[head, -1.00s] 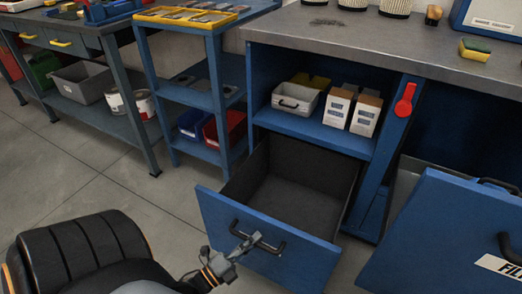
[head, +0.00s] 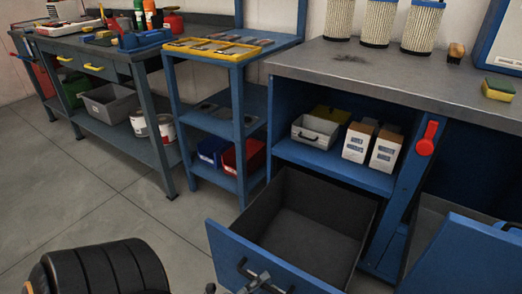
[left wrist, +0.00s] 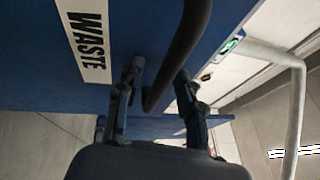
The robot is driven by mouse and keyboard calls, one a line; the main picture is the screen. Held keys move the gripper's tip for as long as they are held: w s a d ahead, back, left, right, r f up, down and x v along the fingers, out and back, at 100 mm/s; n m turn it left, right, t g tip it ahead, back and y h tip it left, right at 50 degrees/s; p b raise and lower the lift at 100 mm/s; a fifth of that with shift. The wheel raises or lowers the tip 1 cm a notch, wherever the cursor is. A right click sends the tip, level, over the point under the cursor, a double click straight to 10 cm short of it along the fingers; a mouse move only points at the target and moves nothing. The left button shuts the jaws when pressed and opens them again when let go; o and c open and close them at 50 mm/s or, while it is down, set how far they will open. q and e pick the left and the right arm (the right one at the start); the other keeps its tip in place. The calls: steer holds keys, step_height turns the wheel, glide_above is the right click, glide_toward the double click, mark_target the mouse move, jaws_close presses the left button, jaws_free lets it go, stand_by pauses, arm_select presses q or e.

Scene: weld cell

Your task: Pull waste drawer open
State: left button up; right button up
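The waste drawer is a blue-fronted, dark grey box pulled well out of the blue cabinet; its front (head: 262,254) faces me and its inside looks empty. Its black handle (head: 243,268) is at the bottom of the head view. In the left wrist view the WASTE label (left wrist: 86,40) shows on the blue front, beside the handle (left wrist: 180,55). My left gripper (head: 262,284) is at the handle. In the left wrist view its fingers (left wrist: 158,82) stand apart on either side of the handle, with a visible gap. My right gripper is not seen.
Cabinet shelf (head: 330,163) above the drawer holds a grey bin (head: 314,132) and white boxes (head: 370,146). Another blue drawer or bin front (head: 470,262) juts out at lower right. A blue rack (head: 225,110) stands left of the cabinet. Floor (head: 90,215) is clear at left.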

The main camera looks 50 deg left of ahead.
arm_select(q)
steer(key=v, duration=1.2)
stand_by(0.4)
